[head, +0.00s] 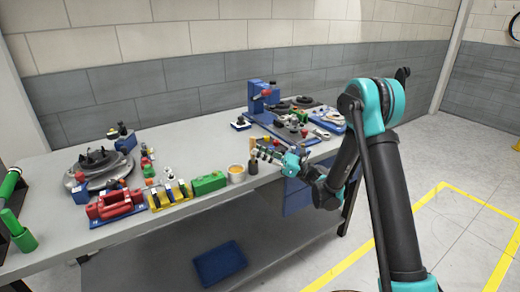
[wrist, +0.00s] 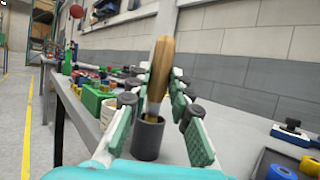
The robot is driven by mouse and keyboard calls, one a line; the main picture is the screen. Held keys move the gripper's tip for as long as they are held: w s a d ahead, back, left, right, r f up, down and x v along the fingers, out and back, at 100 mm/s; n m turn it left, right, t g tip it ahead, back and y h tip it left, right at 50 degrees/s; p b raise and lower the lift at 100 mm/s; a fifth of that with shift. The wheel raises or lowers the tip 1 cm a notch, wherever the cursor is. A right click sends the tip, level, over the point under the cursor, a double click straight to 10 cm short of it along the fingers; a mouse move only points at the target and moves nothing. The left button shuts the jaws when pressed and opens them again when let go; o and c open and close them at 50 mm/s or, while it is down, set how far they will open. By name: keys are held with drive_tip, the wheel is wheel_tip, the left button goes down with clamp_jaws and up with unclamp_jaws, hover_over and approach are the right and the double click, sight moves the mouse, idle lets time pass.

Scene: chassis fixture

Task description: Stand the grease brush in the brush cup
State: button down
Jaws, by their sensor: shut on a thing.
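The grease brush (wrist: 161,66) has a wooden handle and stands nearly upright, leaning slightly, in the wrist view. The cup stands upright on the bench. My gripper (wrist: 162,82) is shut on the brush, with the green-padded fingers on either side of the handle. In the head view the brush (head: 252,145) shows above the cup (head: 253,168), with my gripper (head: 262,151) just right of it.
A pale pot with orange contents (head: 237,174) stands just left of the cup. A green box (head: 209,183), a yellow rack (head: 169,196) and a red part (head: 115,205) follow along the front edge. A blue press (head: 262,98) stands behind. Bare bench lies behind the cup.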

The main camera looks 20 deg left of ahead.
drive_tip(key=shift+f, duration=1)
drive_tip(key=c, duration=1.3)
unclamp_jaws()
drive_tip(key=shift+r, duration=0.1)
wheel_tip(320, 180, up, 9)
